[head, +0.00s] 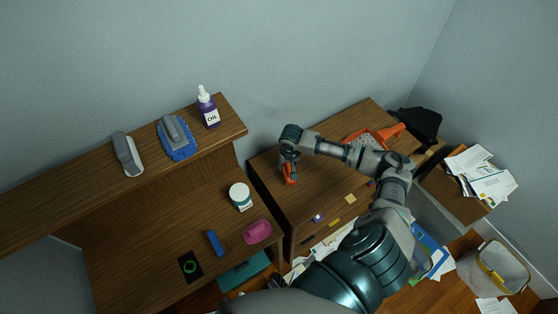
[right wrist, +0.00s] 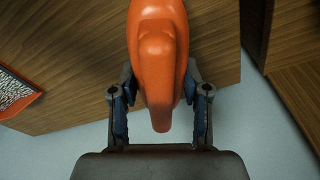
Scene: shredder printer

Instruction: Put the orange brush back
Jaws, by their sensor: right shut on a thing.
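The orange brush (right wrist: 158,55) fills the upper middle of the right wrist view, with its rounded orange handle end between my fingers. In the head view a small orange part of it (head: 290,172) shows below my right gripper (head: 288,168), over the left end of the wooden cabinet top. My right gripper (right wrist: 160,105) is shut on the brush. The brush's far end is hidden, and I cannot tell whether it touches the wood. An orange dustpan (head: 372,137) with a grey speckled inside lies farther right on the same top. My left gripper is not in view.
The wooden cabinet top (head: 325,180) is mostly clear. At left, a shelf (head: 70,192) holds a grey eraser-like block (head: 127,153), a blue brush (head: 176,138) and an oil bottle (head: 208,108). A black bag-like thing (head: 417,124), papers (head: 482,175) and a bin (head: 493,268) stand at right.

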